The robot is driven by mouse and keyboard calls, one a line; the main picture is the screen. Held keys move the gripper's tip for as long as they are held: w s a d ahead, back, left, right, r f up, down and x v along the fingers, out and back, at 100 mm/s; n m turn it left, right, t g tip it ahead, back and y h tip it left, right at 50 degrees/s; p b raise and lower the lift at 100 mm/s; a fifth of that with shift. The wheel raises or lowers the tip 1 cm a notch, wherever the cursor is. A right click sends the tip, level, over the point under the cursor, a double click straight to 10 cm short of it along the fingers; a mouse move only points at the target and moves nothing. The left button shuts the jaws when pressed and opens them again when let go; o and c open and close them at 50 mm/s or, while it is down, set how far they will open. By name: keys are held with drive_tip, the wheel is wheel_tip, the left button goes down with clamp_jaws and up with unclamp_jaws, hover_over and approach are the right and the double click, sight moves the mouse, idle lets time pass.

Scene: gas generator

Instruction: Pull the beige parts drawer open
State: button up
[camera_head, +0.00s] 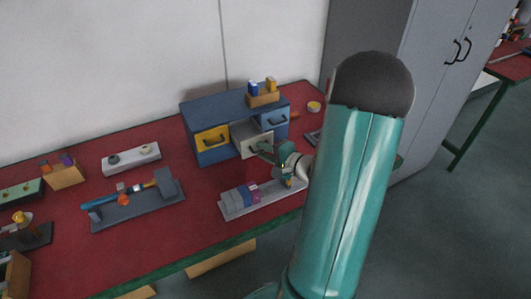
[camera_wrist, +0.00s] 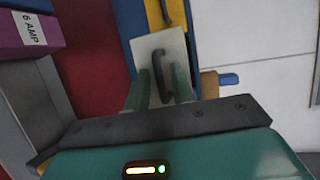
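The beige parts drawer (camera_head: 240,134) is the middle drawer of a blue cabinet (camera_head: 212,107) on the red bench. In the wrist view, its pale front (camera_wrist: 146,51) carries a dark bar handle (camera_wrist: 161,66). My gripper (camera_head: 264,152) is at this drawer front; in the wrist view, its two teal fingers (camera_wrist: 160,88) stand apart, one on each side of the handle. A gap shows between fingers and handle, and I cannot tell whether either finger touches it. My gripper partly hides the drawer front in the head view.
A yellow drawer (camera_head: 211,138) is left of the beige one and a blue-grey drawer (camera_head: 275,119) right. A tray with grey and purple blocks (camera_head: 240,197) lies in front of the cabinet, below my gripper. A wooden holder (camera_head: 263,99) stands on the cabinet.

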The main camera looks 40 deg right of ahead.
drive_tip(key=shift+o, duration=0.2)
drive_tip(key=shift+s, duration=0.1)
drive_tip(key=v, duration=1.3)
drive_tip(key=shift+s, duration=0.35)
drive_tip(key=w+a+r+n+g+y, duration=0.25)
drive_tip(key=a+n+g, duration=0.25)
drive_tip(key=a, duration=0.7)
drive_tip(key=w+a+r+n+g+y, duration=0.1)
drive_tip(key=a+r+n+g+y, duration=0.3)
drive_tip(key=a, duration=0.8)
drive_tip(key=s+a+r+n+h, duration=0.4)
drive_tip(key=a+r+n+h, duration=0.4)
drive_tip(key=shift+r+n+g, duration=0.15)
drive_tip(key=shift+n+g, duration=0.15)
drive_tip(key=shift+g, duration=0.1)
